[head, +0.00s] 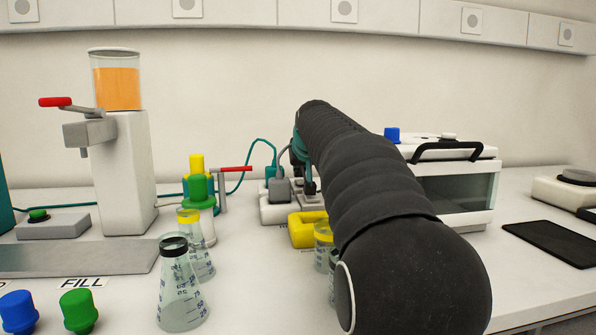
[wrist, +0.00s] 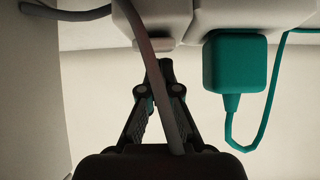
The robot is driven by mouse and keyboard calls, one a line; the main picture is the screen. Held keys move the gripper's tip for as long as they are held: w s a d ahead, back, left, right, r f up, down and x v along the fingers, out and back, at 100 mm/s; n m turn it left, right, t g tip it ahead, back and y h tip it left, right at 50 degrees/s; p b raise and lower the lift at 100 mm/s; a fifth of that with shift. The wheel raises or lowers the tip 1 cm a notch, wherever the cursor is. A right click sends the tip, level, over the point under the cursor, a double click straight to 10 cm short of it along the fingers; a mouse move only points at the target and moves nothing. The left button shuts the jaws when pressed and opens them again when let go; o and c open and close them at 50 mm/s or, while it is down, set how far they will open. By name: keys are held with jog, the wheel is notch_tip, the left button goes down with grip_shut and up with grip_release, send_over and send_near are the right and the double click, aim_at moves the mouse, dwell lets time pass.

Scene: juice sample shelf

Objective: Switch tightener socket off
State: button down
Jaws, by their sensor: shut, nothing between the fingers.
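A white socket strip (head: 275,213) lies on the bench in the head view, and its casing (wrist: 190,15) spans the top of the wrist view. A teal plug (wrist: 235,62) sits in it, with a teal cable looping from it. A grey plug (head: 280,190) stands at the strip's front. My gripper (head: 310,188) points down over the strip; my arm covers the strip's right part. In the wrist view my gripper (wrist: 165,72) is shut and empty, its tips close to the strip. A grey cable crosses in front of it. The switch positions cannot be made out.
A capping device (head: 200,190) with a red handle stands left of the strip. A yellow object (head: 305,230) and flasks (head: 183,290) are in front. A white oven-like box (head: 460,190) stands right, behind my arm. A black mat (head: 555,248) lies farther right.

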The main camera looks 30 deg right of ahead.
jog(key=r, duration=0.4)
jog(key=shift+w+d, duration=0.15)
jog(key=shift+w, duration=0.15)
jog(key=s+a+r, duration=0.1)
jog(key=s+r, duration=0.5)
jog(key=r, duration=0.1)
jog(key=shift+a+r, duration=0.35)
jog(key=shift+a, duration=0.05)
